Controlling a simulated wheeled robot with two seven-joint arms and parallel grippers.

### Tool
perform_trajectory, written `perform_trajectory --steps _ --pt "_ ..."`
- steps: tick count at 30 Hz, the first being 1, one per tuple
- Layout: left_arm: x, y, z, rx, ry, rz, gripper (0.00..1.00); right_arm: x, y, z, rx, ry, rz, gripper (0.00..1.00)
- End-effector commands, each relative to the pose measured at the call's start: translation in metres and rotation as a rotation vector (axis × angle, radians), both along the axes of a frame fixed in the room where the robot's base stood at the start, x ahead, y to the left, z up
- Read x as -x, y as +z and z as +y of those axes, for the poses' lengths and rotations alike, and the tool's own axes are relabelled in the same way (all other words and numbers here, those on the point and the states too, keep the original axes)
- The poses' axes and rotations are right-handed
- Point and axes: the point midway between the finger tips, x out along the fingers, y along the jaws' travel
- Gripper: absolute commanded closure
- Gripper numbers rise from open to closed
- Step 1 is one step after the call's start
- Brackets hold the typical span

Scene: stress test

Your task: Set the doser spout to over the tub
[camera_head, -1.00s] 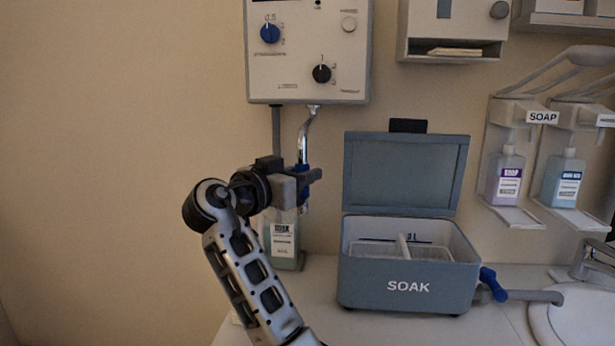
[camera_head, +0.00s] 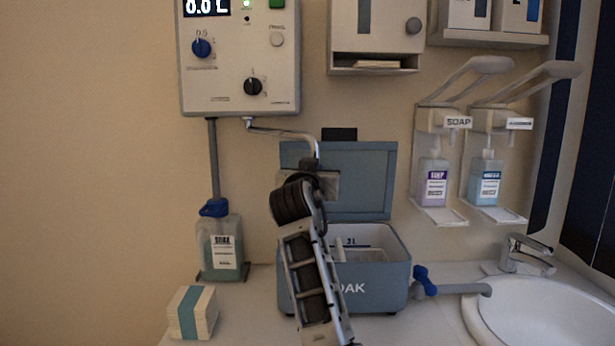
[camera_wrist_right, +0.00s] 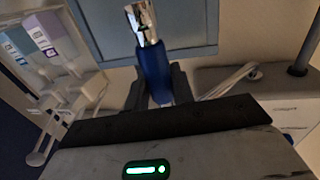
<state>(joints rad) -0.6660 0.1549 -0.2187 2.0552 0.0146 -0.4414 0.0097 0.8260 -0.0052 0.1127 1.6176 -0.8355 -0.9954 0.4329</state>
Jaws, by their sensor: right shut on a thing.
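The doser (camera_head: 240,55) is a white wall box with dials. Its chrome spout (camera_head: 285,133) leaves the underside, runs right and bends down in front of the tub's raised lid (camera_head: 365,180). The grey SOAK tub (camera_head: 385,292) stands open on the counter, with white dividers inside. My right gripper (camera_head: 318,182) is at the spout's down-turned end, above the tub's left part in the picture. The right wrist view shows its fingers (camera_wrist_right: 158,88) shut around the spout's blue sleeve (camera_wrist_right: 152,70). The spout's tip is hidden. My left gripper is not in view.
A blue-capped bottle (camera_head: 220,245) stands below the doser, with a banded stack (camera_head: 192,312) in front. A blue-handled tap (camera_head: 425,282) juts from the tub's right side towards the sink (camera_head: 540,315). Soap dispensers (camera_head: 435,180) hang at right.

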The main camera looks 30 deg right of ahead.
Motion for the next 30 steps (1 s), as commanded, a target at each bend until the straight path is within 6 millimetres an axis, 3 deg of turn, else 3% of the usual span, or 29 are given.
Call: perform_trajectory --steps 4,10,29,30 --pt "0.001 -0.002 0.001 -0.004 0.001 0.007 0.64 -0.005 0.002 -0.023 0.001 -0.007 -0.001 1.00" --pt "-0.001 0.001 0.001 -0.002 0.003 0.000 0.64 -0.011 0.002 -0.040 0.002 -0.009 -0.002 1.00" --pt "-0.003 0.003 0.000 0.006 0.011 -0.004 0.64 -0.015 0.001 -0.048 0.002 -0.009 -0.001 1.00" --pt "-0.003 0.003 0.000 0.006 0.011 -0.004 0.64 -0.015 0.001 -0.048 0.002 -0.009 -0.001 0.65"
